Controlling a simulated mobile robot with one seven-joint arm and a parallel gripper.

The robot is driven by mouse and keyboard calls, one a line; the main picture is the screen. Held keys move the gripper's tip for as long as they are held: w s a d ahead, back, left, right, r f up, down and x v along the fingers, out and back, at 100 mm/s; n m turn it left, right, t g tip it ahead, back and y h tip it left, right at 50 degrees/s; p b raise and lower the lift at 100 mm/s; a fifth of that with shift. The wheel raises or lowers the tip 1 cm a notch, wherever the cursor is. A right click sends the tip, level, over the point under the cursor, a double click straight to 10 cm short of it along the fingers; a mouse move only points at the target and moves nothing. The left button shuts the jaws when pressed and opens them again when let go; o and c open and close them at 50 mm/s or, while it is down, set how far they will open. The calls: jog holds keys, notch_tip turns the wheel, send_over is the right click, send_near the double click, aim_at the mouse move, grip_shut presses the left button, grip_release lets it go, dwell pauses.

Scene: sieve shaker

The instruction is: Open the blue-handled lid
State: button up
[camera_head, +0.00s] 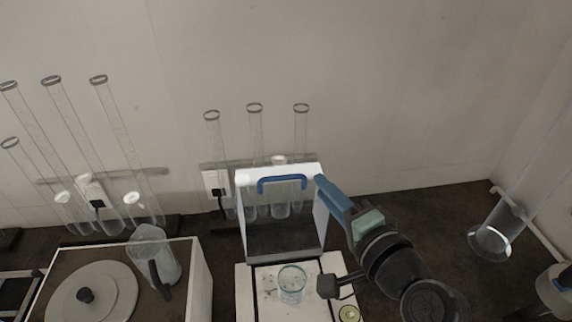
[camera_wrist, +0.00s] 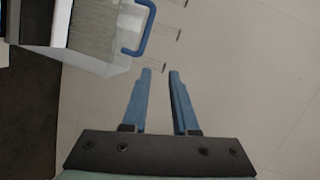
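The lid (camera_head: 240,185) is a white-framed, clear-sided cover standing raised at the back of a white bench device (camera_head: 245,295). Its blue handle (camera_head: 282,180) is a U-shaped bar along the top edge. A glass beaker (camera_head: 292,283) stands uncovered on the device in front of the lid. My gripper (camera_head: 321,181) is just right of the lid's upper right corner. In the wrist view my gripper (camera_wrist: 159,71) has its two blue fingers apart with nothing between them. The blue handle (camera_wrist: 147,30) is ahead of the fingertips, clear of them, beside the lid (camera_wrist: 92,35).
Several tall glass cylinders (camera_head: 255,145) stand behind the lid near the wall. At left is a white box (camera_head: 200,280) with a round cover (camera_head: 93,293) and a clear jug (camera_head: 160,250). A large cylinder (camera_head: 495,240) stands at right.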

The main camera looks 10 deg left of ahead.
aim_at(282, 180)
jog(key=shift+m+g+y, duration=0.7)
jog(key=shift+m+y, duration=0.1)
jog(key=shift+y, duration=0.1)
jog(key=w+a+f+p, duration=0.1)
jog(key=w+a, duration=0.1)
jog(key=a, duration=0.1)
jog(key=w+a+f+p, duration=0.1)
jog(key=w+a+f, duration=0.1)
jog(key=a, duration=0.1)
jog(key=w+a+f, duration=0.2)
jog(key=w+a, duration=0.1)
jog(key=shift+a+f+p, duration=0.2)
jog(key=shift+a+p, duration=0.2)
jog(key=shift+c, duration=0.2)
grip_shut()
jog(key=shift+s, duration=0.1)
